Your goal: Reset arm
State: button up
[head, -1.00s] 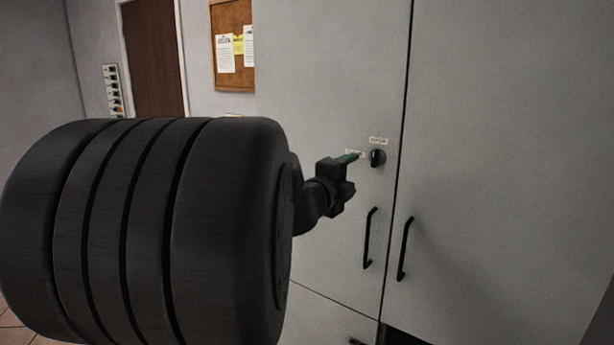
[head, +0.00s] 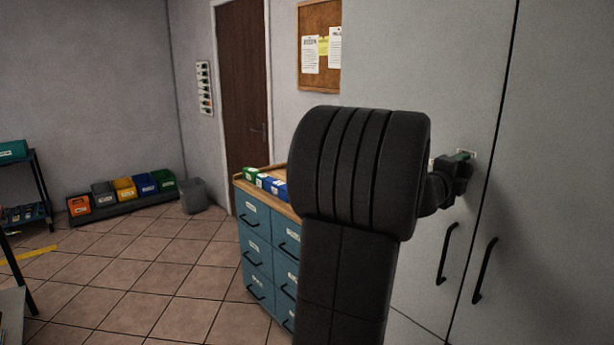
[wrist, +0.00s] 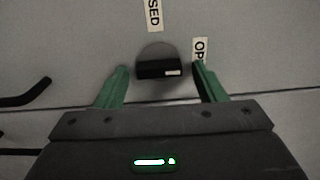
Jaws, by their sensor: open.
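My gripper (head: 464,156) is at the front of the grey cabinet (head: 425,60), with my dark arm behind it. In the wrist view its two green fingers (wrist: 160,84) are apart and empty. A dark round knob with a black bar handle (wrist: 157,68) lies between the fingertips in that picture, with a gap on both sides. I cannot tell how deep the fingers reach around it. The bar lies roughly level in that view. A label ending "SED" (wrist: 154,14) is above the knob, and one starting "OP" (wrist: 200,48) is beside the right finger. In the head view the gripper hides the knob.
Two black door handles (head: 447,253) are below the gripper. A blue drawer cabinet (head: 257,250) with small boxes on top stands left of my arm. A row of coloured bins (head: 125,188) and a grey waste bin (head: 193,195) are against the far wall. The tiled floor at left is open.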

jog(key=shift+w+d, duration=0.1)
jog(key=shift+d, duration=0.05)
jog(key=b+v, duration=0.1)
jog(key=v, duration=1.3)
jog(key=w+d+n+p, duration=0.9)
jog(key=d+n, duration=0.1)
jog(key=n, duration=0.7)
jog(key=shift+w+d+r, duration=0.15)
jog(key=shift+w+r, duration=0.05)
dwell(0.4)
